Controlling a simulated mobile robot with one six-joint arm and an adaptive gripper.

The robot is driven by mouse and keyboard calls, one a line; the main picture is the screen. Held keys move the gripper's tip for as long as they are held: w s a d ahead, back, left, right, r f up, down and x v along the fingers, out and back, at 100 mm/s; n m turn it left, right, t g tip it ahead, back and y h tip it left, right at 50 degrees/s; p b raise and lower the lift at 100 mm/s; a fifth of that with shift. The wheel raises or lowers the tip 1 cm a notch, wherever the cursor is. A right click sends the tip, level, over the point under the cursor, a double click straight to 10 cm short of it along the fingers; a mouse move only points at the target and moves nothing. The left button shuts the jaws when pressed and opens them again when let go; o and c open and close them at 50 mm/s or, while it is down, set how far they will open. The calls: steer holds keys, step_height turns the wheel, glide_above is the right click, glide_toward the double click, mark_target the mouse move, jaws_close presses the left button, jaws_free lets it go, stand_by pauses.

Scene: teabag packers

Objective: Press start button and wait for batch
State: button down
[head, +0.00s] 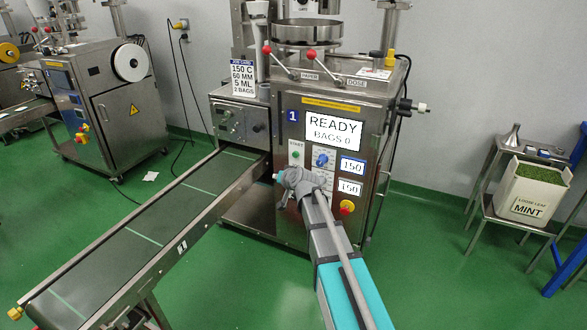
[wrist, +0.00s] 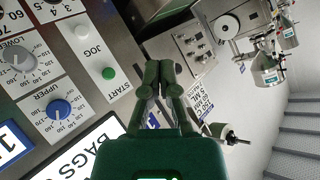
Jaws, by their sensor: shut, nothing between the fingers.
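The packer marked 1 has a panel with a lit screen (head: 333,128) reading READY, BAGS 0. The green START button (head: 295,154) is at the panel's left, below the screen. In the wrist view, the green START button (wrist: 109,73) sits beside a white JOG button (wrist: 82,33). My gripper (head: 279,177) is in front of the panel, lower and left of the START button in the head view. In the wrist view its fingertips (wrist: 158,77) are together and empty, right of the button. Their distance to the panel is unclear.
A blue knob (head: 321,160), two displays reading 150 (head: 352,166) and a red-yellow stop button (head: 347,207) share the panel. A job card (head: 243,79) reads 150 C, 60 MM, 5 ML, 2 BAGS. An empty-looking conveyor (head: 150,222) runs front left.

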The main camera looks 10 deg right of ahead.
mark_target(296, 155)
steer(key=w+d+f+m+t+h+b, duration=0.1)
steer(key=w+d+f+m+t+b, duration=0.2)
steer(key=w+b, duration=0.5)
steer(key=shift+w+f+t+h, duration=0.25)
steer(key=shift+w+t+h, duration=0.25)
steer(key=shift+t, duration=0.3)
steer(key=shift+w, duration=0.1)
steer(key=shift+w+d, duration=0.85)
steer(key=shift+w, duration=0.3)
steer(key=shift+w+d, duration=0.85)
steer(key=shift+w, duration=0.35)
steer(key=shift+w+d, duration=0.85)
steer(key=shift+w, duration=0.3)
